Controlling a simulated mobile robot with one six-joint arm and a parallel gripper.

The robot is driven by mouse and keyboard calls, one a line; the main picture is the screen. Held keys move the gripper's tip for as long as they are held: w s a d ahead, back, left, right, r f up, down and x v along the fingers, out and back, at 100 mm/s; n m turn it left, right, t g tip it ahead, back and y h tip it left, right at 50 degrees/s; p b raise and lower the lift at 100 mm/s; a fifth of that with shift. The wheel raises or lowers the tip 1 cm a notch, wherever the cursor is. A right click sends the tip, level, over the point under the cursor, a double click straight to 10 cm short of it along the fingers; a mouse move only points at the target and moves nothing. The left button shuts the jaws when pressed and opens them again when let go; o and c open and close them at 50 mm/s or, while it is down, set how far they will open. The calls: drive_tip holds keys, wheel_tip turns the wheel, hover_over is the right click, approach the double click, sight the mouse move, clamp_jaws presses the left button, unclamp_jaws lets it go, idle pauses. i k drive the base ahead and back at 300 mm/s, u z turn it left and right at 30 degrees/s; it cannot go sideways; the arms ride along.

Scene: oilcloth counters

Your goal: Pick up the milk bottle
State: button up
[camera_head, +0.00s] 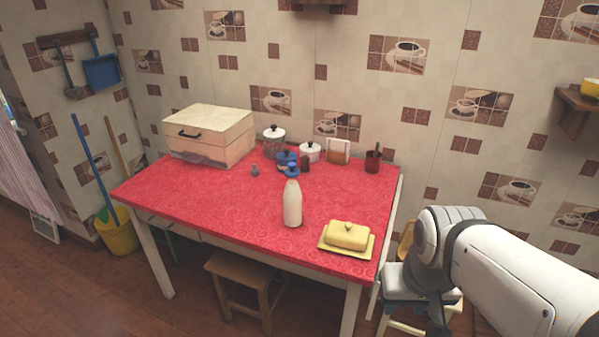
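The milk bottle (292,206) is white with a narrow neck and stands upright on the red oilcloth table (225,208), near its front edge. Nothing touches it. My white arm reaches in from the right side of the picture, to the right of the table and apart from the bottle. My gripper (438,322) seems to be the dark part at the bottom, low beside the table's right end. Its fingers are too dark and cut off to tell whether they are open.
A yellow butter dish (347,236) sits right of the bottle. Behind stand a bread box (210,135), jars (309,152), a blue object (287,162), a napkin holder (339,151) and a dark red cup (373,162).

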sight(292, 193)
drive_tip(key=z, duration=0.05)
drive_tip(key=i, duration=1)
drive_tip(key=u, duration=0.05)
